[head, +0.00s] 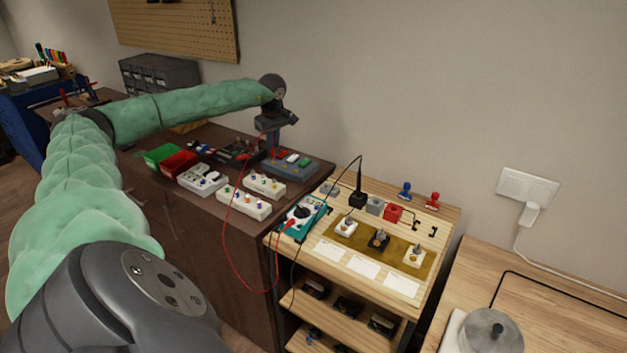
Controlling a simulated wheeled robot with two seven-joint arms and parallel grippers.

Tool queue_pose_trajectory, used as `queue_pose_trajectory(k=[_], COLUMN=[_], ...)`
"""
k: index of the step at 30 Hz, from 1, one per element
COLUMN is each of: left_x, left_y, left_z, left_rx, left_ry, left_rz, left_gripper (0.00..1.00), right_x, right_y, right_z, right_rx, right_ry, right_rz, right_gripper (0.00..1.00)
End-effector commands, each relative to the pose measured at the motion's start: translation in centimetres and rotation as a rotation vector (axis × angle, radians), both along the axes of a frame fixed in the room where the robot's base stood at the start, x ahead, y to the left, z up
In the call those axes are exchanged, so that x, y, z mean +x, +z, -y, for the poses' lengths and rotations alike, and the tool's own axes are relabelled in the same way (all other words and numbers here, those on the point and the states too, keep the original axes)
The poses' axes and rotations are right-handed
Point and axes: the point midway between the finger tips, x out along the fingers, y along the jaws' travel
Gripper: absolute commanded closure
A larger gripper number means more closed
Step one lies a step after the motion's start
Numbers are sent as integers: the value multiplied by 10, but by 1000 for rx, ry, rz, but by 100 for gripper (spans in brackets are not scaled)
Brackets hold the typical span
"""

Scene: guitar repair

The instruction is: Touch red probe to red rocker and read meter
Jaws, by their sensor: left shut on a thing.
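My left gripper (275,143) is over the back of the dark bench and points down. It is shut on the red probe (276,153), of which only a small red part shows below the fingers. The probe tip is too small to make out. Just under it is a grey box (303,170) with white and green rockers; the red rocker is not clearly distinguishable beside the gripper, and I cannot tell whether the probe touches it. The teal meter (312,209) lies on the wooden stand, its display too small to read. A red lead (224,240) loops from it towards my gripper. My right gripper is out of view.
On the bench are green (160,155) and red (180,164) bins and white switch boxes (243,204). The wooden stand (447,213) holds a black probe (359,185) upright, small blocks and stamps. A light wooden table (560,310) is at right.

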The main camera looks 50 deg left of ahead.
Motion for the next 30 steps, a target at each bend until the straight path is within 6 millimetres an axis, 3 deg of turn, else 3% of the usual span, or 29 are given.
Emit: queue_pose_trajectory(k=[18,30], left_x=[0,0], left_y=[47,49], left_z=[0,0], left_rx=[0,0], left_ry=[0,0], left_rz=[1,1], left_gripper=[100,100], right_x=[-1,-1], right_y=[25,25], right_z=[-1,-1], right_rx=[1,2], right_ry=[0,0], right_rz=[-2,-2], right_gripper=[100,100])
